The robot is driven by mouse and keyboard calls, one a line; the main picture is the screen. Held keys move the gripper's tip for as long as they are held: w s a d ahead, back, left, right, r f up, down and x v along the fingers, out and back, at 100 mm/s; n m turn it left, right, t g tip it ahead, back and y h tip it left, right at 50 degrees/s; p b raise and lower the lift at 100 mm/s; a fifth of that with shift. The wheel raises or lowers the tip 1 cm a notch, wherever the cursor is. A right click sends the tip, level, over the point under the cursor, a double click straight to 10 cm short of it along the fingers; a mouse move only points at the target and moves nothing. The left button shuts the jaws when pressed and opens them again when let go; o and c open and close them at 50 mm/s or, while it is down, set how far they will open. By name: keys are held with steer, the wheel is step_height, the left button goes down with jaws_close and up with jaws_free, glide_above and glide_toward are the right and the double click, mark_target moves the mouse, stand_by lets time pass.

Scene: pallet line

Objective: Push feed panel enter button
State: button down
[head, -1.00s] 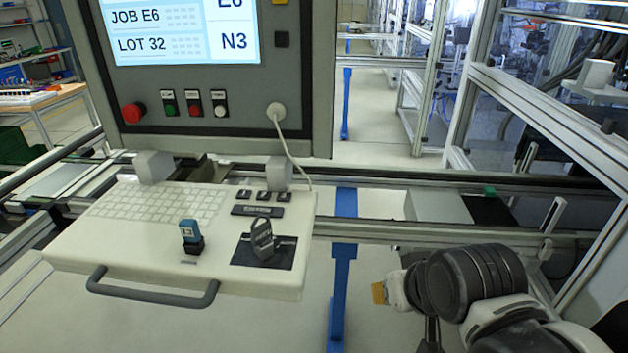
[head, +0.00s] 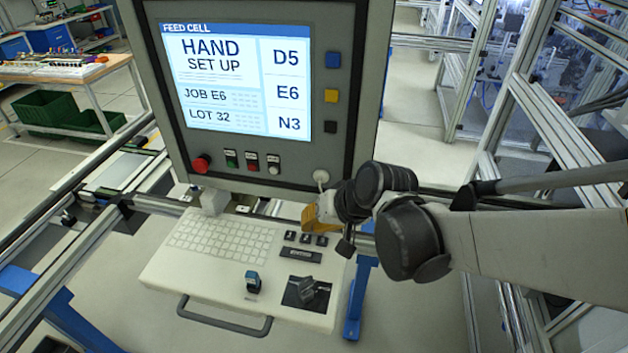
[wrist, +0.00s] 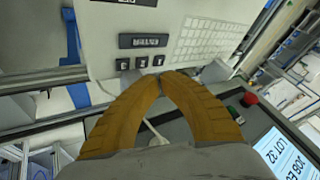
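The feed panel (head: 250,80) has a lit screen reading HAND SET UP above a white keyboard shelf (head: 185,278). The dark, wide enter button (head: 300,254) lies on the shelf right of the white keys, below three small black keys (head: 305,239). In the wrist view, the enter button (wrist: 143,41) shows upside-down lettering that looks like ENTER. My gripper (head: 308,220) is above the shelf's back edge, apart from the button. In the wrist view, the orange fingertips (wrist: 160,78) meet near the small black keys with nothing held; the enter button is beyond them.
A blue-topped item (head: 252,280) and a grey padlock-like item (head: 306,289) on a black pad stand near the shelf's front. A grey handle (head: 225,318) runs along the front. A red stop button (head: 201,163) and a plugged-in cable (head: 321,177) are on the panel's lower face.

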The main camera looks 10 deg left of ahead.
mark_target(291, 249)
steer(key=shift+g+y, duration=0.4)
steer(key=a+p, duration=0.1)
steer(key=a, duration=0.1)
steer(key=a+r+p, duration=0.1)
steer(key=a, duration=0.1)
steer(key=shift+r, duration=0.15)
steer(key=shift+d, duration=0.1)
step_height(291, 249, down, 9)
steer(key=b, duration=0.7)
steer(key=shift+r, duration=0.1)
stand_by(0.7)
steer(key=shift+f+b, duration=0.45)
